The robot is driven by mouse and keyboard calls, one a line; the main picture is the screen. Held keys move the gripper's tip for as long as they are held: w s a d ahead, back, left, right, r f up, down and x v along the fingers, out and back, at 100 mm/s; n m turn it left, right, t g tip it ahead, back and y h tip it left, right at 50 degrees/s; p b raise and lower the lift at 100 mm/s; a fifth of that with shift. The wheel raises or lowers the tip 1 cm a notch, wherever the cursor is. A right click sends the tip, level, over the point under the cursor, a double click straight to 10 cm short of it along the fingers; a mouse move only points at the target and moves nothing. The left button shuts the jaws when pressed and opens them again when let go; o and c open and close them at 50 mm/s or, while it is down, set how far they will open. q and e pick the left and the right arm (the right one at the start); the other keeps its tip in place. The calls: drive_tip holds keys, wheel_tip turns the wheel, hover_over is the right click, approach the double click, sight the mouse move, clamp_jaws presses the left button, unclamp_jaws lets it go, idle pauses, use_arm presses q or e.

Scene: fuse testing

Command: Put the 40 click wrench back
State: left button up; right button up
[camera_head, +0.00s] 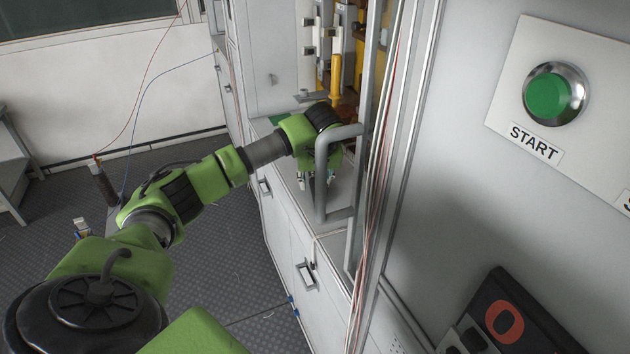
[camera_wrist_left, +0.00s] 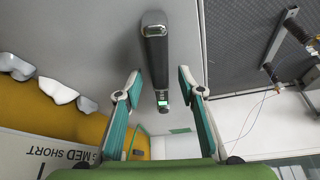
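In the left wrist view, a dark tool with a black grip and a silver-grey end (camera_wrist_left: 155,50), which looks like a wrench, lies against a grey surface. No number can be read on it. A small green part shows at its lower end. My left gripper (camera_wrist_left: 157,75) is open, with one teal finger on each side of the tool and visible gaps to it. In the head view, my left gripper (camera_head: 308,172) points down over the grey counter (camera_head: 290,190), partly behind a grey handle. The tool cannot be made out there. My right gripper is not in view.
The grey bar handle (camera_head: 322,175) stands close beside my left wrist. A yellow tool rack (camera_head: 336,75) is behind it. In the wrist view, a yellow panel (camera_wrist_left: 60,120) with silver pieces and a "MED SHORT" label lies left. A green START button (camera_head: 547,96) is at right.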

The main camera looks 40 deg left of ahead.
use_arm(q)
drive_tip(key=v, duration=1.1)
drive_tip(key=shift+s+r, duration=0.15)
drive_tip(key=shift+r, duration=0.2)
